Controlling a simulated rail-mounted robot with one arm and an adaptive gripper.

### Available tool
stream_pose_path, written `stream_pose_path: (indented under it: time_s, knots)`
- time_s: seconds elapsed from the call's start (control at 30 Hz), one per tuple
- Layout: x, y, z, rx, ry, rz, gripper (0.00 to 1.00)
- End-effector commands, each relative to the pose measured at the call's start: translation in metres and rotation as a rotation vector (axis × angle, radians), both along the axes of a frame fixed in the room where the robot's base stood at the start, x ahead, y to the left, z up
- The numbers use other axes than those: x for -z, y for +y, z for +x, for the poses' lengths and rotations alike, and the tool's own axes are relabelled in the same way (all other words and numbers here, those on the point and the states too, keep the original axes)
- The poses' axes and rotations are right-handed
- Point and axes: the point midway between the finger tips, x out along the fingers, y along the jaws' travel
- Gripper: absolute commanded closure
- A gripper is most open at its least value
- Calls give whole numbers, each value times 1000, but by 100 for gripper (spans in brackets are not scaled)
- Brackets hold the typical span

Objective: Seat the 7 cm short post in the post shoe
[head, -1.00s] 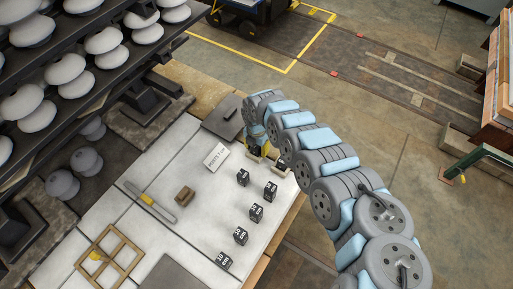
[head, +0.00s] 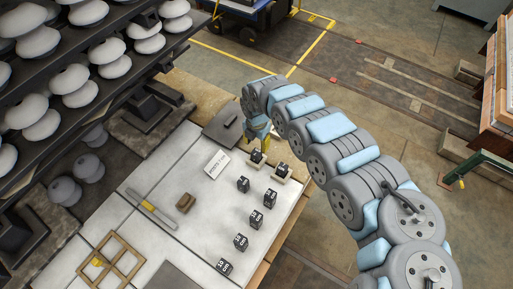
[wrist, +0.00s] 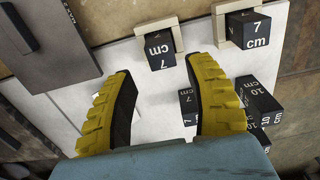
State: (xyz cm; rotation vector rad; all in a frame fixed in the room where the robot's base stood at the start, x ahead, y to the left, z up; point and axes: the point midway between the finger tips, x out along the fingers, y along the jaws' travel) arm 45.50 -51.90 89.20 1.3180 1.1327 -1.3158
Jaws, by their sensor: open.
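Two black posts marked 7 cm stand in wooden shoes side by side near the table's right edge. The left post (head: 256,157) also shows in the wrist view (wrist: 160,51), within its shoe (wrist: 143,34). The right post (head: 281,170) shows in the wrist view (wrist: 248,30) within the other shoe (wrist: 222,27). Both look upright; how deep they sit cannot be told. My gripper (head: 260,143) is just behind and above the left post. In the wrist view its yellow fingers (wrist: 165,100) are spread wide with nothing between them, apart from both posts.
Several more black posts (head: 256,218) stand in a loose row on the white table. A label card (head: 216,164), a brown block (head: 186,203), a dark plate (head: 222,125) and a wooden frame (head: 110,260) lie around. Racks of white insulators (head: 70,85) rise on the left.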

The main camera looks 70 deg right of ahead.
Motion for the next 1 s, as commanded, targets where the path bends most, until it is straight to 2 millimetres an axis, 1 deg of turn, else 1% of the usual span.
stream_pose_path:
  time_s: [0.03,0.1,0.2,0.3,0.47,1.0]
  knots:
    - [-8,-1,-1,1,0,-2,46]
    - [-18,-2,-1,1,0,-3,46]
    - [-28,-1,-1,1,1,-3,46]
    - [-34,-1,-1,1,2,-1,46]
    - [-37,1,-1,1,3,2,46]
    - [-37,1,-1,0,2,1,46]
